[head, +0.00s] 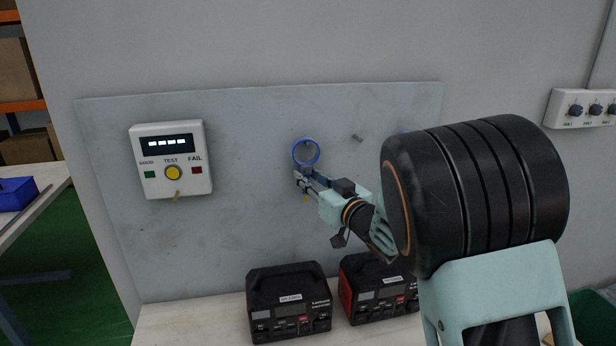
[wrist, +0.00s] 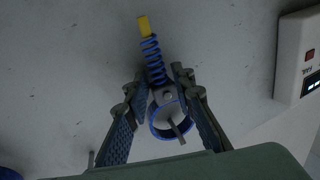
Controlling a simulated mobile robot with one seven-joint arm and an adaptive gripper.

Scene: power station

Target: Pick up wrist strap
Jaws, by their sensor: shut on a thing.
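The wrist strap is a blue ring (head: 306,153) on the grey wall panel in the head view. In the wrist view it shows as a blue band (wrist: 154,125) with a blue coiled cord and a yellow end. A grey peg (wrist: 176,130) shows inside the ring, so the strap appears to hang on it. My gripper (head: 302,177) is at the strap's lower part, just below the ring. In the wrist view its fingers (wrist: 160,88) are shut on the strap where the ring meets the cord. The fingers hide part of the cord in the head view.
A white test box (head: 171,159) with a yellow button is left of the strap. A bare peg (head: 357,137) is to the right. A blue thing (head: 405,132) is mostly hidden behind my arm. Two black and red units (head: 290,302) (head: 378,288) stand on the bench below.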

